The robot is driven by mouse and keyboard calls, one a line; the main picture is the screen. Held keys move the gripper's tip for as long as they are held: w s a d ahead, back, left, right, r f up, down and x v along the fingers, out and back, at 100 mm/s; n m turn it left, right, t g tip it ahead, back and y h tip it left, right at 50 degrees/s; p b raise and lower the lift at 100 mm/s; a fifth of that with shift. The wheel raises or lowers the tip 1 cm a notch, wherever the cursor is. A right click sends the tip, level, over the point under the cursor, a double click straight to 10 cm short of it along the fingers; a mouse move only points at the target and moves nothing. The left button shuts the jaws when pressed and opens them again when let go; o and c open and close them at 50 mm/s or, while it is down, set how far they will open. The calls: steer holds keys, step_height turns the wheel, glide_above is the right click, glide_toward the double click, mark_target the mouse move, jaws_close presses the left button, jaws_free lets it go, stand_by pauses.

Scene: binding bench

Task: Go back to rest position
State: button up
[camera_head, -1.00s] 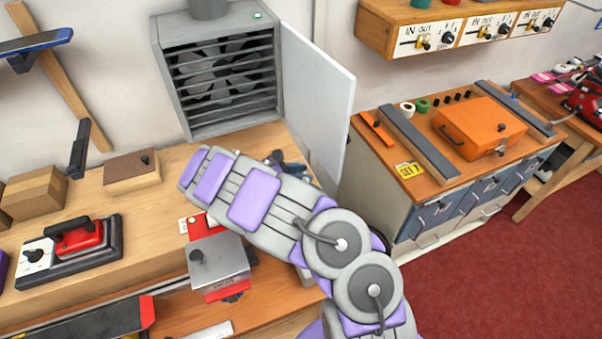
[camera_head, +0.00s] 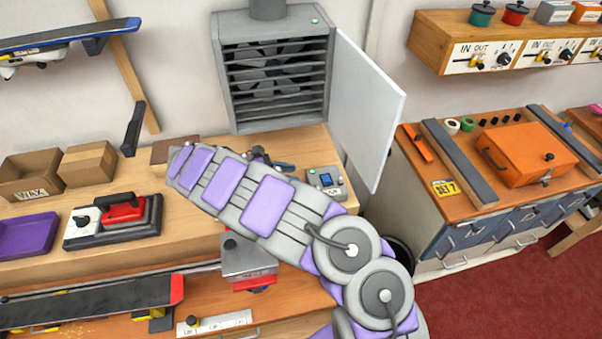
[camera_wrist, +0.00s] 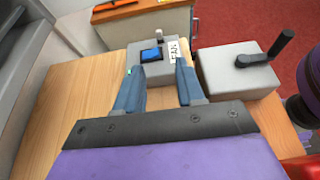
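My gripper (camera_wrist: 160,68) is open in the wrist view, with its two blue-grey fingers apart and nothing held between them. A grey fan control box (camera_wrist: 152,70) with a blue switch and a FAN label lies beyond the fingertips. In the head view my gripper (camera_head: 268,160) is mostly hidden behind my purple and grey arm, above the wooden bench. The control box (camera_head: 327,186) shows to its right, with a green light. The grey fan unit (camera_head: 275,70) on the wall has a green light, and its white door (camera_head: 365,110) stands open.
A grey block with a lever handle (camera_wrist: 240,72) stands right of the control box. A red iron-like tool (camera_head: 115,218), a WAX box (camera_head: 30,177) and a purple tray (camera_head: 25,235) sit left on the bench. An orange case (camera_head: 525,152) lies on the right cabinet.

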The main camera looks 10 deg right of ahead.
steer(key=shift+a+r, duration=0.2)
steer(key=shift+a, duration=0.2)
steer(key=s+d+r+m+g+y, duration=0.45)
steer(key=s+d+r+m, duration=0.65)
steer(key=s+d+r, duration=0.35)
steer(key=s+a+f+m+t+y, duration=0.1)
steer(key=s+a+m+y, duration=0.2)
steer(key=s, duration=0.9)
steer(key=s+a+f+m+t+y+b, duration=0.1)
steer(key=s+a+m+y, duration=0.3)
steer(key=s, duration=0.9)
steer(key=shift+a+f+t+y, duration=0.15)
steer(key=shift+a+t+y, duration=0.2)
steer(key=shift+a+y, duration=0.8)
